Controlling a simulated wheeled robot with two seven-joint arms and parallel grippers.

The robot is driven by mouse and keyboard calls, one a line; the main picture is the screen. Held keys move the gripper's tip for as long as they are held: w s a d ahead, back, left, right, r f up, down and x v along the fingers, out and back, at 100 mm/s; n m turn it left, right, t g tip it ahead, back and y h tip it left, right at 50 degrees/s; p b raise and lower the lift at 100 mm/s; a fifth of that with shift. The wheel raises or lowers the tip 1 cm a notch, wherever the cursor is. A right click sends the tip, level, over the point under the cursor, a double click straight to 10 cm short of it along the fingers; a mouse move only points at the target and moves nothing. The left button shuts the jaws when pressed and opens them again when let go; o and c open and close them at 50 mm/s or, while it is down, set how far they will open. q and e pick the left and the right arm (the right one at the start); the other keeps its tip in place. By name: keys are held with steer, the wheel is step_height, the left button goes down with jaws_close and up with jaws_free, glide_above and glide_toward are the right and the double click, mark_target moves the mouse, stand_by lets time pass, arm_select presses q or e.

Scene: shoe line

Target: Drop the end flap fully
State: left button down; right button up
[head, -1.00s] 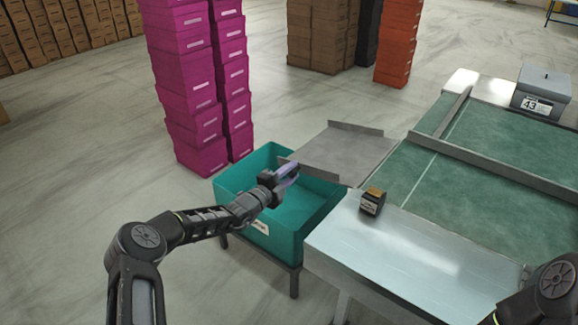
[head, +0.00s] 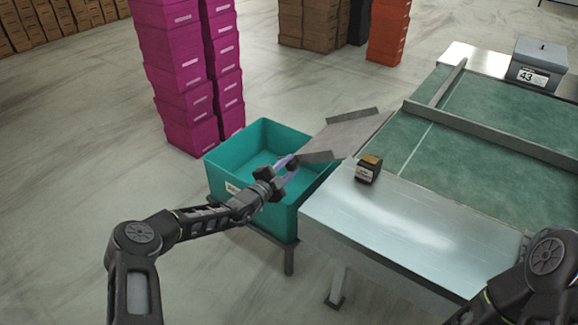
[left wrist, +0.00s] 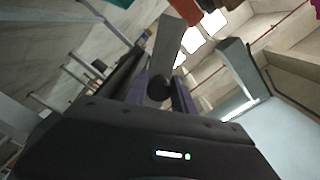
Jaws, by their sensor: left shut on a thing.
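The end flap (head: 345,138) is a grey plate with raised side lips at the left end of the green-topped line (head: 470,140). It slopes down from the line, its outer edge over the teal bin (head: 228,178). My left gripper (head: 285,168) is at that outer edge, over the bin, with its purple-grey fingers shut on a small dark knob (head: 292,163). In the left wrist view the round black knob (left wrist: 160,88) sits between the fingers, with a grey lip of the flap (left wrist: 166,42) beyond. My right arm shows at lower right, but its gripper is out of frame.
A small dark box with a tan top (head: 368,169) stands on the bare metal end of the line. A grey box marked 43 (head: 537,65) is at the far right. Magenta box stacks (head: 185,85) stand behind the bin. The floor at left is clear.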

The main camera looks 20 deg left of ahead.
arm_select(q)
steer(key=shift+s+d+f, duration=0.1)
steer(key=shift+d+f, duration=0.05)
steer(key=shift+f, duration=0.05)
steer(key=c, duration=1.1)
jaws_free()
steer(key=shift+s+a+r, duration=0.1)
steer(key=shift+s+a, duration=0.2)
steer(key=shift+s, duration=0.1)
steer(key=p+v, duration=0.1)
steer(key=v, duration=0.5)
steer(key=shift+s+p, duration=0.3)
steer(key=shift+s, duration=0.1)
